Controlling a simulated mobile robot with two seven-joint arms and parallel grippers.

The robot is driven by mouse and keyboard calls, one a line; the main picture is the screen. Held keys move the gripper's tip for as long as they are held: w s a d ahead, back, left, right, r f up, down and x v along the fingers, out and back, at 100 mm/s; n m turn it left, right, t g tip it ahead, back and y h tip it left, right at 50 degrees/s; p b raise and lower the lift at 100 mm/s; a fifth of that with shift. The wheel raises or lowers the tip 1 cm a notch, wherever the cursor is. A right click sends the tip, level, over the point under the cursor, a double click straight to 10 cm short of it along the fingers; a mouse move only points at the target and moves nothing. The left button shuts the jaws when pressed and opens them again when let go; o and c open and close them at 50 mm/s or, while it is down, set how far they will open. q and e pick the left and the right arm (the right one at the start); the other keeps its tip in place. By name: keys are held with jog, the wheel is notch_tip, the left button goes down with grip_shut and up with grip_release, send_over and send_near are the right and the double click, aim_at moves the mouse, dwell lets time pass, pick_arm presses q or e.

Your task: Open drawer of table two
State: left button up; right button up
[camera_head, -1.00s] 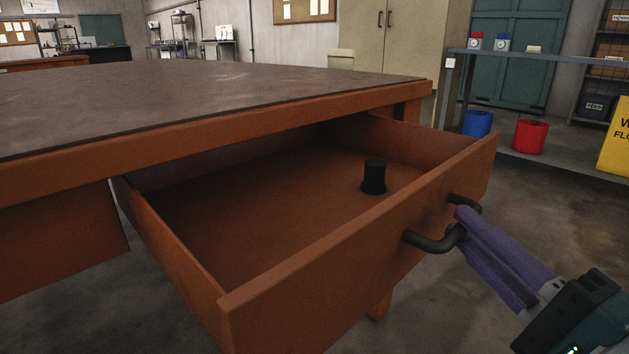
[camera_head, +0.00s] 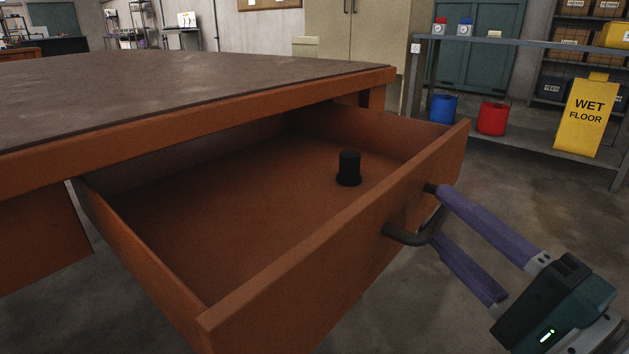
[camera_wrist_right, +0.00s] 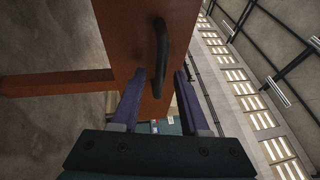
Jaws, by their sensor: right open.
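The table (camera_head: 180,85) has a dark top and an orange-brown frame. Its drawer (camera_head: 330,250) is pulled well out, and a small black cylinder (camera_head: 348,168) stands inside it. The dark curved handle (camera_head: 405,236) is on the drawer front. My right gripper (camera_head: 432,212) is open at the handle, its purple fingers apart on either side of the bar. In the right wrist view the handle (camera_wrist_right: 161,55) lies between the open fingers (camera_wrist_right: 157,80). I cannot tell whether a finger touches it. My left gripper is not in view.
A yellow wet floor sign (camera_head: 586,115), a blue bucket (camera_head: 443,108) and a red bucket (camera_head: 492,118) are on the low shelf of a grey rack at the right. Bare floor (camera_head: 530,210) lies between the drawer and the rack.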

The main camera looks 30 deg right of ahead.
jog(key=s+f+p, duration=0.1)
jog(key=s, duration=0.8)
jog(key=shift+s+a+f+p, duration=0.25)
jog(key=shift+s+f+p, duration=0.1)
jog(key=shift+s+p, duration=0.05)
